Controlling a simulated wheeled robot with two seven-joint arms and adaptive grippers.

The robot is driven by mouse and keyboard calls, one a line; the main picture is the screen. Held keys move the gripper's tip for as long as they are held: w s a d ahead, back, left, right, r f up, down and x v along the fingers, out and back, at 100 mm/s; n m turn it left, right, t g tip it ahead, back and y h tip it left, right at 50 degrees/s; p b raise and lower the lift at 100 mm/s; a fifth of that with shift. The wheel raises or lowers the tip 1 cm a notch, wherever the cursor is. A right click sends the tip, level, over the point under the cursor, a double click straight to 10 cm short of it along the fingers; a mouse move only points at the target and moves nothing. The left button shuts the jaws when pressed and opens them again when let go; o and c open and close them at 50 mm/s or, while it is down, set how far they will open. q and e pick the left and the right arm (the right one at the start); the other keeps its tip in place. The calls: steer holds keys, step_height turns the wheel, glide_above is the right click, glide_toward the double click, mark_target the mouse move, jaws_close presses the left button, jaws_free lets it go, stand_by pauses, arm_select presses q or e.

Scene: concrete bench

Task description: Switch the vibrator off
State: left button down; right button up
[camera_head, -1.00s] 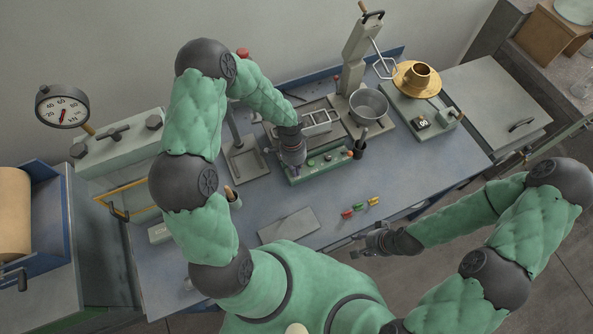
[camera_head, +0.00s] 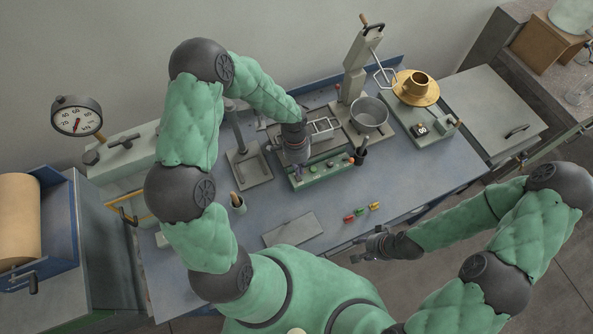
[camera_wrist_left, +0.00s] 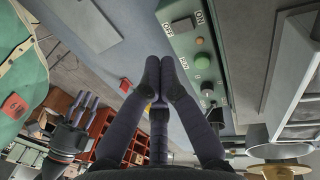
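A green control box (camera_head: 322,173) with several buttons lies on the bench, below my left gripper's wrist in the head view. The left wrist view shows the box's panel (camera_wrist_left: 193,72) with a dark switch (camera_wrist_left: 182,25) between OFF and ON labels, and an orange and a green button beside it. I cannot tell which way the switch is set. My left gripper (camera_wrist_left: 160,62) has its fingertips together, with nothing seen between them, beside the panel in that picture. Contact is not clear.
A brass piece (camera_head: 416,90) sits on a scale farther right. Small coloured pieces (camera_head: 362,212) and a grey plate (camera_head: 292,230) lie in front, with bare bench (camera_head: 420,175) to the right.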

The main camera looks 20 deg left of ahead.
arm_select(q)
step_height(320, 180, up, 7)
steer(key=d, duration=0.1)
steer(key=shift+s+d+r, duration=0.15)
steer(key=shift+s+d, duration=0.05)
steer(key=shift+s, duration=0.25)
stand_by(0.4)
